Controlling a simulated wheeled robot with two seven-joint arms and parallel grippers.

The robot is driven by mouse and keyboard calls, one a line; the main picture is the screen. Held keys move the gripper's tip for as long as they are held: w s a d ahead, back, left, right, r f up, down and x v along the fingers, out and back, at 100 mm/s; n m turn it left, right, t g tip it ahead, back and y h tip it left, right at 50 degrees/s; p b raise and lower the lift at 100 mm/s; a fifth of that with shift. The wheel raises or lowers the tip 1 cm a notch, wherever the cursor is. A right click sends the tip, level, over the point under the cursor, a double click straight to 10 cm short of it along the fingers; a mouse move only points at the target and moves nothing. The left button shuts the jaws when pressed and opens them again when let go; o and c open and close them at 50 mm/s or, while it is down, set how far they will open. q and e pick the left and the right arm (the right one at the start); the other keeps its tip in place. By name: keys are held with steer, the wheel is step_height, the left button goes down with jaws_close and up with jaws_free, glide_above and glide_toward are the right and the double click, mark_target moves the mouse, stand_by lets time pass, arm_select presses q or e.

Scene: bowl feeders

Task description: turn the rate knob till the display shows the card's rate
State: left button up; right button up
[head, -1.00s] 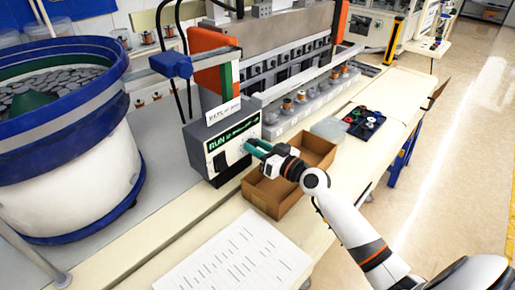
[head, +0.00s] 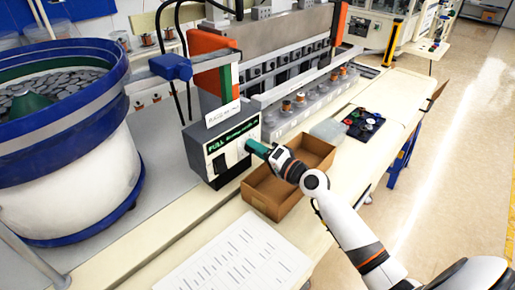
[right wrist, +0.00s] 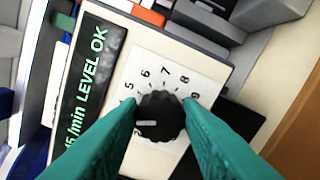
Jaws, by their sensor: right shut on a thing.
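The rate knob (right wrist: 160,116) is black and round, with a pale pointer mark, on a white dial with numbers. My right gripper (head: 249,147) is shut on it, one green finger on each side in the right wrist view (right wrist: 160,120). The display (head: 233,135) shows green text starting with "FULL" in the head view; its end reads "5/min LEVEL OK" in the right wrist view (right wrist: 88,80), where the front digits are cut off. The white card (head: 222,113) stands on top of the grey control box (head: 205,165); its print is too small to read. My left gripper is out of view.
An open cardboard box (head: 262,203) sits right of the control box, below my right arm. A blue-rimmed bowl feeder (head: 80,130) stands at left. A printed sheet (head: 235,258) lies on the bench in front. A dark tray (head: 363,122) of small parts lies further back.

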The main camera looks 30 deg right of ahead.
steer(key=shift+m+p, duration=0.45)
steer(key=shift+m, duration=1.85)
steer(key=shift+f, duration=0.1)
steer(key=o, duration=1)
